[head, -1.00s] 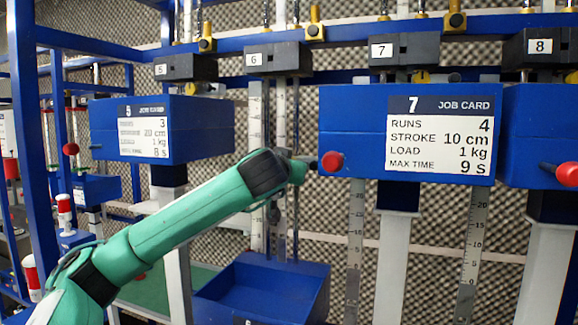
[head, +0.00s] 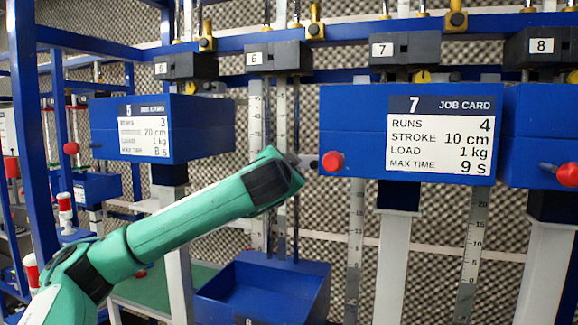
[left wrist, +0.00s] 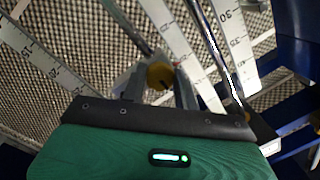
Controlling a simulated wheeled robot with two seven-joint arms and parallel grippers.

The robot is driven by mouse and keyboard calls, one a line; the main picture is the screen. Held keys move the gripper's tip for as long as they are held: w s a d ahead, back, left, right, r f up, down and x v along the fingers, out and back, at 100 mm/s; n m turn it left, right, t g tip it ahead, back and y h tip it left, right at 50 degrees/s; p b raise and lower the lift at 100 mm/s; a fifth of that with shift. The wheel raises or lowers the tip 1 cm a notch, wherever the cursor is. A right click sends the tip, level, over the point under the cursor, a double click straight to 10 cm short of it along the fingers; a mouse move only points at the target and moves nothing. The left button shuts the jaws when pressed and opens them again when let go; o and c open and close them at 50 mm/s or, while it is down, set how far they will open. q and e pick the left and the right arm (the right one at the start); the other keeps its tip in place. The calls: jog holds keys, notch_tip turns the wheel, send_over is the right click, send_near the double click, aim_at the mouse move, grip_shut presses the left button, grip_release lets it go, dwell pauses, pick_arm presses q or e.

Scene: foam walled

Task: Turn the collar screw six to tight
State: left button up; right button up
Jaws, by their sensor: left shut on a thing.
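In the left wrist view, my left gripper (left wrist: 160,80) is shut on a round yellow screw knob (left wrist: 159,74), with one finger on each side of it. The knob sits beside a metal rod between two white ruled scales. In the head view my left arm (head: 205,215) reaches in from the lower left towards the rods below the label 6 (head: 254,59). The wrist end of the arm covers the fingertips and the screw there. My right gripper is not in view.
The blue box with job card 7 (head: 350,115) and its red knob (head: 332,161) are close right of my left wrist. The blue box with job card 5 (head: 200,120) is at the left. An open blue bin (head: 265,285) stands below.

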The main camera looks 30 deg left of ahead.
pick_arm(q)
jog(key=shift+r, duration=0.2)
jog(key=o, duration=0.8)
jog(key=shift+c, duration=0.2)
jog(key=shift+o, duration=1)
jog(key=shift+f, duration=0.15)
jog(key=b+v, duration=0.5)
jog(key=v, duration=0.8)
jog(key=shift+s+b, duration=0.3)
jog(key=shift+s, duration=0.1)
jog(key=shift+d, duration=0.1)
